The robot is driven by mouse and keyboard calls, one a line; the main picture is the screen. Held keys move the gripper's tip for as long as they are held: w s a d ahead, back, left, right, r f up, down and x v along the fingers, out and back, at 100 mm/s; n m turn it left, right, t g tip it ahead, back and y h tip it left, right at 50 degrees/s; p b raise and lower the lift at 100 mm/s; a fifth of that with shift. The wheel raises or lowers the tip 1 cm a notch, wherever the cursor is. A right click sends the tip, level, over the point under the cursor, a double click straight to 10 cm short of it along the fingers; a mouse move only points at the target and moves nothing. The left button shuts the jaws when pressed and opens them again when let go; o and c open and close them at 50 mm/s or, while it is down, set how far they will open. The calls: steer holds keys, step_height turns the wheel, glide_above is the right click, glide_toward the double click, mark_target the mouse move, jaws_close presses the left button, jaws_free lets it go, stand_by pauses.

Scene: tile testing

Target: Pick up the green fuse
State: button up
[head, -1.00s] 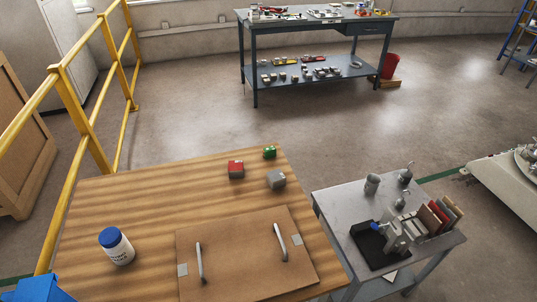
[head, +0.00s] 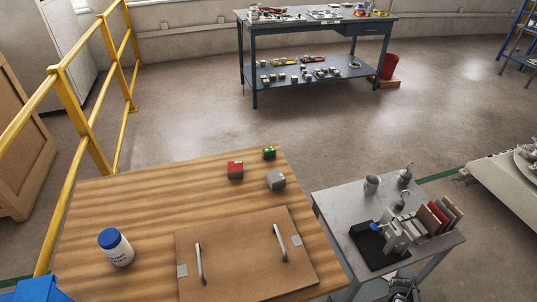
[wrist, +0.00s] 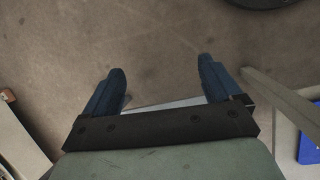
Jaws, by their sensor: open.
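The green fuse (head: 269,153) is a small block with a green top. It stands near the far right corner of the wooden table (head: 130,200) in the head view. My gripper (wrist: 161,72) shows in the wrist view with its two blue fingers spread wide and nothing between them. Below the fingers is bare floor, and the green fuse is not in the wrist view. I cannot measure the distance between them from these frames.
A red-topped block (head: 235,170) and a grey block (head: 276,180) stand near the green fuse. A brown board with two handles (head: 240,262) and a blue-lidded jar (head: 116,248) are nearer. A grey side table (head: 340,205) with metal items stands to the right.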

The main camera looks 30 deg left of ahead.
steer(key=w+d+r+n+t+h, duration=0.2)
steer(key=w+d+r+n+t, duration=0.15)
steer(key=w+r, duration=0.75)
steer(key=w+d+r+n+t+h, duration=0.2)
steer(key=w+d+r+n+t, duration=0.15)
steer(key=w+r, duration=0.7)
steer(key=w+a+r+n+t, duration=0.1)
steer(key=w+a+r, duration=0.2)
steer(key=w+r, duration=0.3)
steer(key=w+a+r+n+t, duration=0.1)
steer(key=w+a+r+n, duration=0.15)
steer(key=w, duration=0.55)
steer(key=w+a+r+m+y, duration=0.1)
steer(key=w+a+r+m, duration=0.2)
steer(key=a, duration=0.6)
steer(key=m+g+y, duration=0.4)
steer(key=y, duration=0.6)
glide_toward(269, 150)
steer(key=x, duration=0.5)
steer(key=shift+w+a, duration=0.35)
steer(key=shift+w, duration=0.05)
steer(key=shift+s+x, duration=0.15)
steer(key=shift+x, duration=1.2)
steer(key=shift+s+x, duration=0.15)
steer(key=shift+x, duration=1.2)
steer(key=shift+d+f, duration=0.1)
steer(key=shift+d, duration=0.1)
